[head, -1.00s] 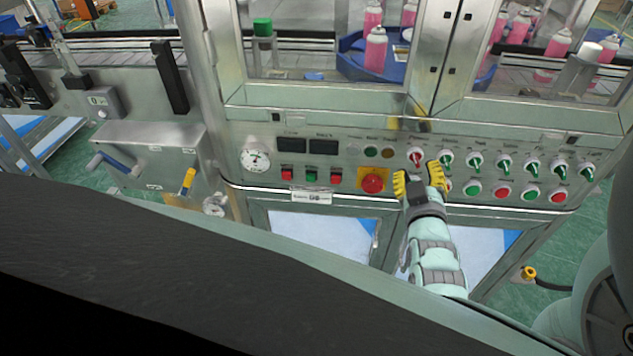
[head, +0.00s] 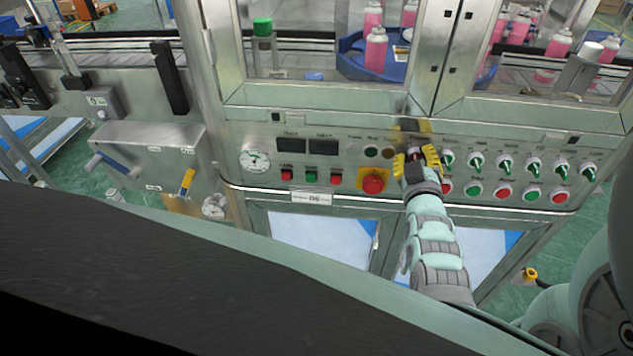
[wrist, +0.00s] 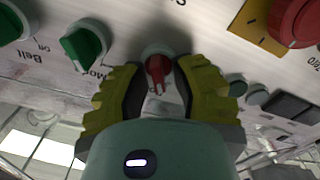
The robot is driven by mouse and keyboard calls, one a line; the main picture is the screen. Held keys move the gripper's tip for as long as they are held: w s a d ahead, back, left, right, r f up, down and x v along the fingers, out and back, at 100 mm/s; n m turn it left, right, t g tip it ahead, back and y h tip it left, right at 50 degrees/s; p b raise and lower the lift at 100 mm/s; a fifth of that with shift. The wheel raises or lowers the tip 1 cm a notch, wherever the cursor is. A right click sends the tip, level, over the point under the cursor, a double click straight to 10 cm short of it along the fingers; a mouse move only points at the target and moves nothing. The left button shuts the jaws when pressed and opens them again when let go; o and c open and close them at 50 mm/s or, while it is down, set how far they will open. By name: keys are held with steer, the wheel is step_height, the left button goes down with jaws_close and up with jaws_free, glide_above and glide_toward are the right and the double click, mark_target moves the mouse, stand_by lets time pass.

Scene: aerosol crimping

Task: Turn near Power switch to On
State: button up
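The red Power switch (wrist: 157,72) sits on a round white base in the wrist view, its handle pointing down the picture. My gripper (wrist: 158,85) has its yellow fingers on either side of it, with a narrow gap visible at each side. In the head view my gripper (head: 415,161) is up at the control panel (head: 330,218), over the left end of the upper switch row. The fingers hide most of the switch there, and its label cannot be read.
A red emergency button (head: 372,181) on a yellow plate is just left of my gripper. A row of green switches, starting with this one (head: 447,160), runs to the right. Red and green push buttons, including this green one (head: 473,190), sit below. Glass doors are above.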

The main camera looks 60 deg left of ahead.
jaws_close()
steer(key=shift+f+m+b, duration=0.15)
steer(key=shift+m+b, duration=0.15)
steer(key=shift+d+m+b, duration=0.1)
steer(key=shift+m+b, duration=0.45)
steer(key=shift+m, duration=0.05)
steer(key=m+b, duration=0.3)
steer(key=m, duration=0.1)
steer(key=shift+w+d+f+b, duration=0.1)
steer(key=shift+w+f+b, duration=0.05)
steer(key=shift+b, duration=0.25)
steer(key=m+b, duration=0.4)
steer(key=m, duration=0.2)
steer(key=shift+w+d, duration=0.1)
steer(key=shift+w, duration=0.05)
steer(key=shift+o, duration=1.4)
jaws_free()
steer(key=shift+r, duration=0.25)
